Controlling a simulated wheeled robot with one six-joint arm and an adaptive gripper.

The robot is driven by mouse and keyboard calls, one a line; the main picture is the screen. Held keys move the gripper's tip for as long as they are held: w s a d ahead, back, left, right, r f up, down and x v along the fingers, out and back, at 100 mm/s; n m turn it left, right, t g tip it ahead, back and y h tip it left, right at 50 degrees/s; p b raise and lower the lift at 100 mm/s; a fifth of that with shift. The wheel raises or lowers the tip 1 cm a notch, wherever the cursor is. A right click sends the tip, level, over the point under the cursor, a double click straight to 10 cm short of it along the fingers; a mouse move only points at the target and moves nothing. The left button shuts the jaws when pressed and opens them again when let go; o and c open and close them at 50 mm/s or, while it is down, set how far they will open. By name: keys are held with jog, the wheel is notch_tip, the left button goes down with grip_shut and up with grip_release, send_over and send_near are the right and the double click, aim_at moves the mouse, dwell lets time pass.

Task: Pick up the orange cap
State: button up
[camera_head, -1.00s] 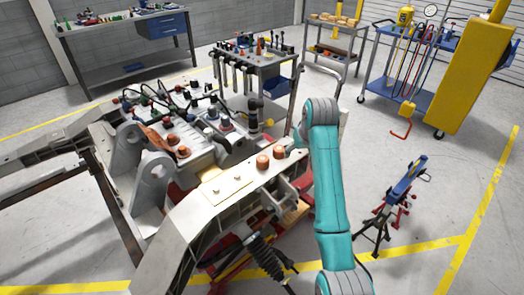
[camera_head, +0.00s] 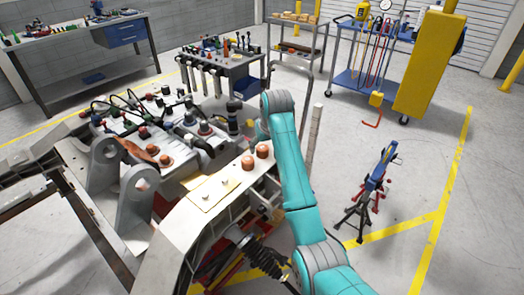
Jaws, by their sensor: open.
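Two orange-brown caps stand side by side on the near pale beam of the chassis (camera_head: 178,225): the right one (camera_head: 262,151) and the left one (camera_head: 248,162). Two similar caps, one of them here (camera_head: 165,160), sit farther left near the grey brackets. I cannot tell which cap the task means. My teal arm reaches up from the bottom right, and its upper end is just right of the near pair. My gripper cannot be made out; it seems hidden behind the arm. No cap is seen held.
Hoses and fittings crowd the chassis behind the caps. Upright grey brackets (camera_head: 140,200) stand on its left. A tool cart (camera_head: 237,68) is behind, and a blue-and-red stand (camera_head: 375,190) is on the floor at right. Open floor lies around that stand.

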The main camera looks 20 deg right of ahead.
aim_at(263, 149)
jog(key=shift+x, duration=1.65)
jog(key=c, duration=0.9)
jog(key=shift+r, duration=0.1)
notch_tip(263, 149, up, 10)
jog(key=shift+f, duration=0.1)
jog(key=shift+d, duration=0.1)
